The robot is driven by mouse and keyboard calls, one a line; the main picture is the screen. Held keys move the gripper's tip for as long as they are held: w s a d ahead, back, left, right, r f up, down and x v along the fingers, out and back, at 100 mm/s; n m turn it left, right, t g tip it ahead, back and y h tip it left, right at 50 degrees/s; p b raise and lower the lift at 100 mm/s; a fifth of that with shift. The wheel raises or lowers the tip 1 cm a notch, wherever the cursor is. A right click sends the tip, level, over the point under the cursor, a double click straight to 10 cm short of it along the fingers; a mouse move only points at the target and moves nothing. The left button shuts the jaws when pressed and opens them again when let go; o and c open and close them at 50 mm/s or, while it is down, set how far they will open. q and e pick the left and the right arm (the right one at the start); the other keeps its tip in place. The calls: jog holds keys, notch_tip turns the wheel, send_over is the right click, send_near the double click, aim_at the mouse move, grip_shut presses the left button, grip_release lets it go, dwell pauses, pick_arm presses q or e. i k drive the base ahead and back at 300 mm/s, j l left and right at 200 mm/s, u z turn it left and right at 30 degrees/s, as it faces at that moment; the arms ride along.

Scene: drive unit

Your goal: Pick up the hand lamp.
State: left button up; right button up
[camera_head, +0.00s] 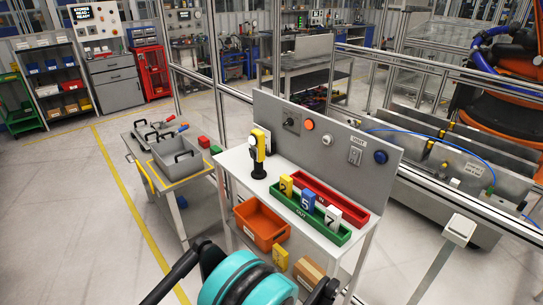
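The hand lamp (259,148), yellow and black with a pale round face, stands upright on the white tabletop of the workbench (235,160), near its back left part. It stands apart from the trays, in front of the grey back panel. Nothing touches it except the surface under it. Neither of my grippers shows in the head view; only teal and black parts of my own body show at the bottom edge.
A green tray (336,238) with numbered blocks and a red tray (338,205) lie right of the lamp. An orange bin (261,222) is below the tabletop. A grey cart (172,182) with toolboxes stands left.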

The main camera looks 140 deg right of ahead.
aim_at(257, 137)
jog(key=z, duration=4.6)
jog(key=i+j+z, duration=0.8)
jog(key=j, duration=0.2)
jog(key=i+j+z, duration=0.25)
jog(key=j, duration=0.2)
jog(key=k, duration=0.1)
